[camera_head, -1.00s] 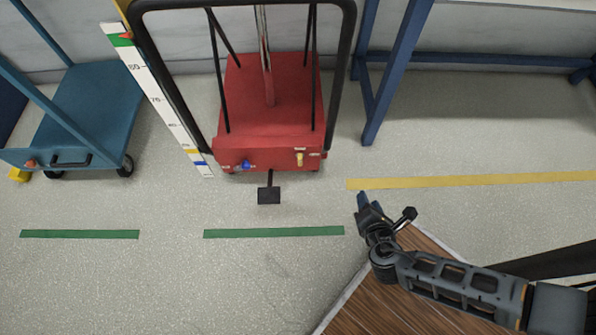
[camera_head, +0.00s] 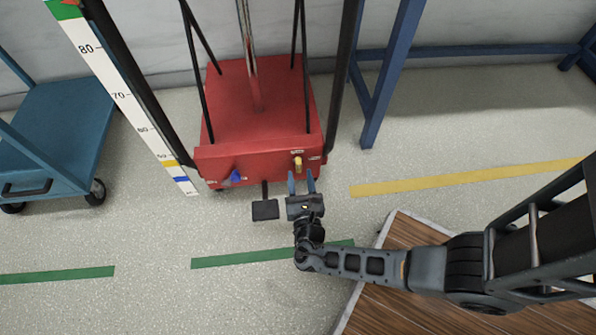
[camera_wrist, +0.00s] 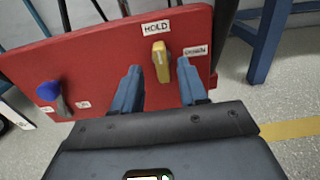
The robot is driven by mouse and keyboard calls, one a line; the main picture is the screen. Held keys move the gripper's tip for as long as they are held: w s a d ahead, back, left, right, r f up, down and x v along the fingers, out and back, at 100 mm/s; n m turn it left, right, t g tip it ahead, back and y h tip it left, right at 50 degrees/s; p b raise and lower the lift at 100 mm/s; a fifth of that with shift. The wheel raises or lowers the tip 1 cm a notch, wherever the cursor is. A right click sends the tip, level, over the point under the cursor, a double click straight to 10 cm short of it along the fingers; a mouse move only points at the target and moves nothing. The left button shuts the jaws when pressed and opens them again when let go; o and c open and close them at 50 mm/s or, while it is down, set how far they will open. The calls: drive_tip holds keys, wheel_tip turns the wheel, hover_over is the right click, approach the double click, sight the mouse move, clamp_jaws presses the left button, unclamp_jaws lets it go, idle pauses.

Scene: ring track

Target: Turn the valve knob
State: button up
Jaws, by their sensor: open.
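A small yellow valve knob (camera_head: 297,164) sits on the front face of the red machine base (camera_head: 225,155), at its right part. In the wrist view the yellow knob (camera_wrist: 161,62) stands upright below a "HOLD" label (camera_wrist: 156,28), with a second label (camera_wrist: 196,50) to its right. My gripper (camera_head: 301,180) is open and empty, just in front of the knob. In the wrist view the two blue fingers of my gripper (camera_wrist: 161,82) are on either side of the knob, and the knob appears between them. I cannot tell whether they touch it.
A blue knob (camera_head: 235,175) is on the left of the red face. A black pedal (camera_head: 265,209) sticks out below, left of my gripper. A wooden-topped platform (camera_head: 400,265) is at lower right. A teal cart (camera_head: 60,120) and blue table leg (camera_head: 385,90) flank the machine.

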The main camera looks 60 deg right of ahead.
sight(299, 168)
drive_tip(key=shift+b+x, duration=0.35)
drive_tip(key=shift+x, duration=1.3)
drive_tip(key=shift+s, duration=0.1)
clamp_jaws()
